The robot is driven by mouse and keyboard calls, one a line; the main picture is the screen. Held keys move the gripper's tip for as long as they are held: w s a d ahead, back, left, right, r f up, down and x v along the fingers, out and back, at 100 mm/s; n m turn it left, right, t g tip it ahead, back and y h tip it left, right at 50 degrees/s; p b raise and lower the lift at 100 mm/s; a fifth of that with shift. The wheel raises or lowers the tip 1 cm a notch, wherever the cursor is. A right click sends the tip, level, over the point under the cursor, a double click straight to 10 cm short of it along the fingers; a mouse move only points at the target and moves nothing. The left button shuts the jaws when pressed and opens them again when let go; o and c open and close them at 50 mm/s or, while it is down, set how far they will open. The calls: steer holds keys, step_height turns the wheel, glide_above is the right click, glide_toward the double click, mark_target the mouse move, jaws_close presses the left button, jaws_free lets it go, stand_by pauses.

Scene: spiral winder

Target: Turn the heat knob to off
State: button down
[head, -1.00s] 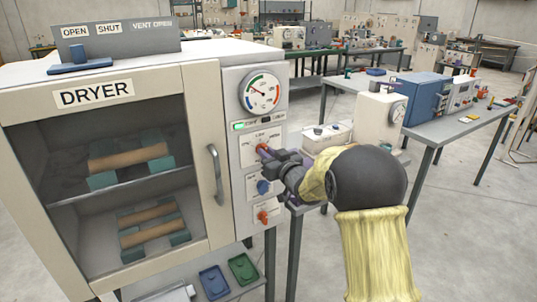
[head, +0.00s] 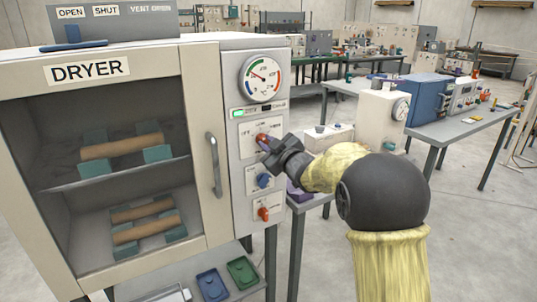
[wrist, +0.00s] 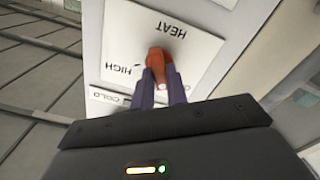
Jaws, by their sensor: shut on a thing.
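The heat knob (head: 262,137) is orange-red and sits on the upper label plate of the dryer's control panel, below the round gauge. My gripper (head: 267,144) reaches it from the right and partly covers the plate. In the wrist view my gripper (wrist: 160,76) has its two purple fingers shut on the heat knob (wrist: 158,60), one on each side. A small white mark shows on the knob between the fingers.
A blue knob (head: 264,181) and another orange knob (head: 263,214) sit below on the same panel. The dryer door handle (head: 214,165) stands out to the left. A table with equipment (head: 455,128) is behind my arm at the right.

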steer(key=shift+a+f+n+b, duration=0.1)
steer(key=shift+f+n+b, duration=0.05)
steer(key=shift+n+b, duration=1.15)
steer(key=shift+f+n+b, duration=0.1)
steer(key=shift+n+b, duration=1)
steer(key=shift+n, duration=0.3)
steer(key=c, duration=1.4)
jaws_free()
steer(key=shift+s+r, duration=0.1)
steer(key=shift+s, duration=0.1)
steer(key=v, duration=1.7)
steer(key=shift+b, duration=0.45)
